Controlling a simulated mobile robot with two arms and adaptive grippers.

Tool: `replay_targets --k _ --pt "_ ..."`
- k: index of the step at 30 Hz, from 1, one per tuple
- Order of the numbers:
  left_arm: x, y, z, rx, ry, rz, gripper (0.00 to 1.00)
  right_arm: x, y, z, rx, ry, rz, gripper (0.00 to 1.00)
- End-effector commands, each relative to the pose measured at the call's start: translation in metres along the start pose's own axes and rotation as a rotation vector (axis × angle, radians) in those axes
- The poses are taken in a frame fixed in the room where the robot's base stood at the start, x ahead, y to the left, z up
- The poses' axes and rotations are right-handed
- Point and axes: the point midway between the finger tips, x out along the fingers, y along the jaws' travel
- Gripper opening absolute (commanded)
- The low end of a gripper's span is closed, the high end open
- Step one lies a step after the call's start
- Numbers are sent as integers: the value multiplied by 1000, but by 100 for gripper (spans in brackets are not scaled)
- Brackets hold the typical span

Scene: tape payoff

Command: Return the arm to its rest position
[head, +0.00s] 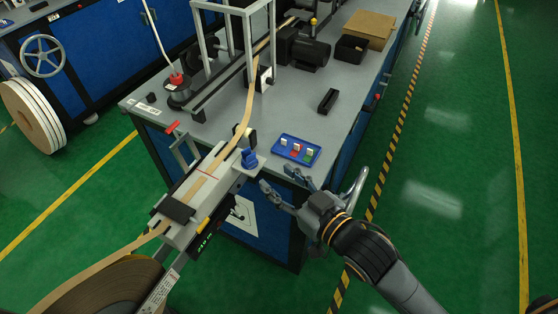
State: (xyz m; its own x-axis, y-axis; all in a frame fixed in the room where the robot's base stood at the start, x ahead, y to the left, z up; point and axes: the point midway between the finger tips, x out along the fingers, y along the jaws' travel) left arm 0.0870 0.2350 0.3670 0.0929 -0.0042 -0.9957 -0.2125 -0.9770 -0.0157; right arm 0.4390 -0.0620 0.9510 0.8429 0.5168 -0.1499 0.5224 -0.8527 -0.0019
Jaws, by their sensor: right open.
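My right gripper (283,190) is open at the front edge of the grey-topped workbench (225,125). Its fingers point up and left, and nothing shows between them. It is close to a blue part (249,159) at the right end of the splice unit (205,185). Whether the fingers touch anything there is unclear. My right arm comes in from the bottom right. My left gripper does not show.
A blue tray (296,150) with small coloured pieces lies near the bench's front corner. A tan tape (247,112) runs over the splice unit from a large roll (100,290) at bottom left. The green floor (450,160) at right is clear.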

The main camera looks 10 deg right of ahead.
Motion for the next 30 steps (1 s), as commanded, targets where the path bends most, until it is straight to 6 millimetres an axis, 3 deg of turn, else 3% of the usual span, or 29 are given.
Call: replay_targets --k 8,13,18,21,30 --pt "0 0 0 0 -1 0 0 -1 3 5 3 -23 14 49" --pt "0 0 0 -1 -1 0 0 -19 22 46 32 -221 114 49" --pt "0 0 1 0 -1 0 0 -68 42 110 91 -550 235 49" --pt "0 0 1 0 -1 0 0 -99 45 137 125 -706 274 49" --pt "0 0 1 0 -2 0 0 -190 35 189 233 -1086 333 49"
